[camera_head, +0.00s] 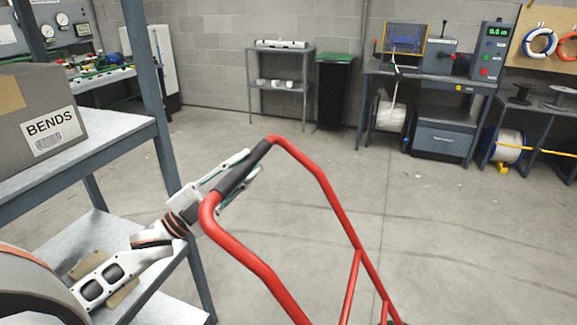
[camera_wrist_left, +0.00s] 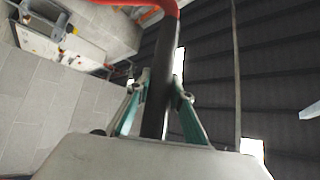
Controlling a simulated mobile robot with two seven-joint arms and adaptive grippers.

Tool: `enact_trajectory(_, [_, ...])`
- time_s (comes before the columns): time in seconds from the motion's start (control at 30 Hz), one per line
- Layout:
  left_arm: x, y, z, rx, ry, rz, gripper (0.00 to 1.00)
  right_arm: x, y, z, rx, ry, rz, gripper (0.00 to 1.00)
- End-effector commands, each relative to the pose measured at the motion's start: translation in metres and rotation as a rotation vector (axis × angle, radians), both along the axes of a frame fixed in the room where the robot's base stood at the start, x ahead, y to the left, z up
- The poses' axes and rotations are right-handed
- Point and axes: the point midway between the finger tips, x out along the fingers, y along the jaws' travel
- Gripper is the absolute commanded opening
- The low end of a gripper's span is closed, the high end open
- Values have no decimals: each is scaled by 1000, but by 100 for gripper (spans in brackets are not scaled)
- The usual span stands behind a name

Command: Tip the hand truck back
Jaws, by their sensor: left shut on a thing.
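The red hand truck (camera_head: 340,215) stands in front of me in the head view, with its tubular frame running down to the lower right. Its lower end is cut off by the bottom edge. Its top crossbar has a black grip (camera_head: 243,169). My left gripper (camera_head: 240,172) is shut around this black grip. In the left wrist view the black grip (camera_wrist_left: 160,85) runs between the two green-sided fingers, and the red tube (camera_wrist_left: 140,4) bends away at the top. My right gripper is in neither view.
A metal shelf (camera_head: 95,140) with a box labelled BENDS (camera_head: 45,115) stands close on the left, near my left arm. A black bin (camera_head: 334,92), a small rack (camera_head: 280,75) and a workbench (camera_head: 440,140) stand along the back wall. Open concrete floor (camera_head: 450,230) lies to the right.

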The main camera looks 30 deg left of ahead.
Motion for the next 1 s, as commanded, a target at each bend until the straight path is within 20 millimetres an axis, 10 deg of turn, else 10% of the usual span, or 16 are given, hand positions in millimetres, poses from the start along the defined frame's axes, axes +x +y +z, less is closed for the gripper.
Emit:
enact_trajectory(0.3, [-7, 38, -22, -43, -9, 2, 0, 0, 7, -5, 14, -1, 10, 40])
enact_trajectory(0.77, [-7, 47, -25, -49, -7, 12, 0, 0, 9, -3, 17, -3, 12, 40])
enact_trajectory(0.8, [-7, 47, -26, -49, -6, 13, 29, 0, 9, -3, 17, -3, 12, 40])
enact_trajectory(0.83, [-7, 47, -26, -49, -5, 13, 37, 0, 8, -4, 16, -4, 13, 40])
enact_trajectory(1.0, [-7, 44, -24, -48, -10, 7, 38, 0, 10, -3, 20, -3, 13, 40])
